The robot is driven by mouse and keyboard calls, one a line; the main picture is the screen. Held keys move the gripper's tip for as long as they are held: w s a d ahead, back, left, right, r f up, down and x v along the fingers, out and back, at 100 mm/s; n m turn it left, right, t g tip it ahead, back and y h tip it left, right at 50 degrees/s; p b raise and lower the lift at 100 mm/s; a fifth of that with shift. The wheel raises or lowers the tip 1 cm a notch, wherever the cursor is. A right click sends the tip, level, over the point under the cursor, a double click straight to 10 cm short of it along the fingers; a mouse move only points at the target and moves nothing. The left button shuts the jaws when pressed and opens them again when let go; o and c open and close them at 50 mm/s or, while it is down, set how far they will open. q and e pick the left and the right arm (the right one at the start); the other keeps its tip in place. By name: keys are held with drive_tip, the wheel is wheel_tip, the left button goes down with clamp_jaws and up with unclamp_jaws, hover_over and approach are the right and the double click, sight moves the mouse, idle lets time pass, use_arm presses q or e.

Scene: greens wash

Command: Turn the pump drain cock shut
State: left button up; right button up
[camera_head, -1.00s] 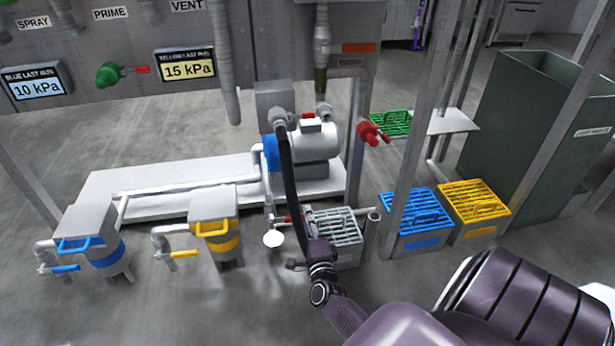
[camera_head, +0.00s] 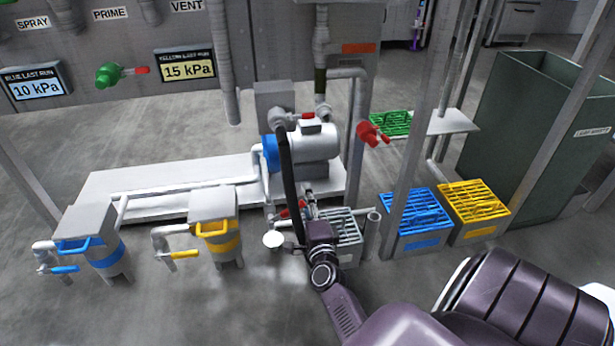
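The pump (camera_head: 315,143), white with a blue end, sits on the pale plinth at the middle. Below it a small red handle (camera_head: 291,208), which looks like the drain cock's lever, shows slanted on the pipework beside a round white dish (camera_head: 273,240). My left gripper is not in view.
A grey crate (camera_head: 349,252) stands right behind my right wrist. Blue (camera_head: 420,243) and yellow (camera_head: 478,231) crates stand to the right beside a post. Yellow (camera_head: 222,243) and blue (camera_head: 106,256) strainers with levers stand left.

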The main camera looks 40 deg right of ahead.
drive_tip(key=shift+r, duration=1.25)
